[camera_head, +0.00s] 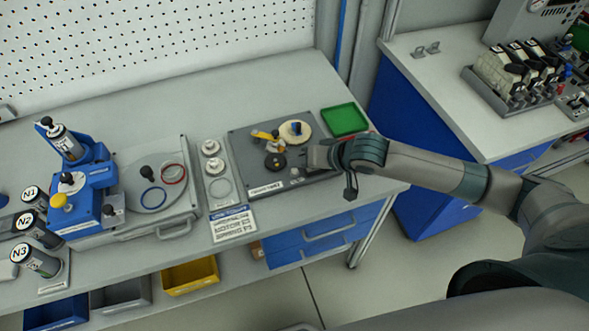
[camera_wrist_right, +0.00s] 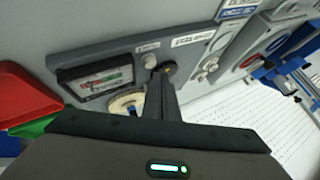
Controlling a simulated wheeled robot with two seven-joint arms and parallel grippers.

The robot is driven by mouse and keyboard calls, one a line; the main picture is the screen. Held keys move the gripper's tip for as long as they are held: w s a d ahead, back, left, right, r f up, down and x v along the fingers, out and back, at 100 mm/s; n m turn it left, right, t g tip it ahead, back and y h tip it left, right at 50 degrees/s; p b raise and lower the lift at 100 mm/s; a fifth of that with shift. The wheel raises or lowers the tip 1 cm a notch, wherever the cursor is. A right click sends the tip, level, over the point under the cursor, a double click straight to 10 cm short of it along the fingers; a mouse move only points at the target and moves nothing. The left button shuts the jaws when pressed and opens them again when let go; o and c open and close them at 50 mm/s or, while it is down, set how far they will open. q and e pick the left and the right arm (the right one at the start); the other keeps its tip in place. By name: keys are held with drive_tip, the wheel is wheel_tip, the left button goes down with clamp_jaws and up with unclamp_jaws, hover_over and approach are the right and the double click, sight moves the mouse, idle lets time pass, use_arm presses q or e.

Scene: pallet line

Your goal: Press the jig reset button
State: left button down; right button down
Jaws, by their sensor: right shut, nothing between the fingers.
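The grey jig plate (camera_head: 240,160) lies on the bench. A small pale round button (camera_head: 295,172) sits near its front edge; in the right wrist view the button (camera_wrist_right: 150,61) has a small label beside it, too small to read. I cannot confirm that it is the reset button. My right gripper (camera_head: 312,157) is shut and empty, low over the right part of the plate. In the right wrist view its fingertips (camera_wrist_right: 162,76) appear close beside the button and a dark knob with a brass centre (camera_wrist_right: 168,67); contact cannot be told. My left gripper is not in view.
The plate also carries a yellow clamp (camera_head: 263,135) and a cream disc (camera_head: 296,131). A green tray (camera_head: 345,120) is behind my right wrist. A blue fixture (camera_head: 92,180) stands left.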

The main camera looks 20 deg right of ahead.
drive_tip(key=shift+f, duration=0.4)
idle(0.4)
drive_tip(key=shift+f, duration=0.6)
idle(1.2)
drive_tip(key=shift+r+p, duration=0.95)
drive_tip(key=shift+p, duration=0.4)
wheel_tip(320, 180, up, 5)
drive_tip(key=p, duration=0.5)
idle(0.7)
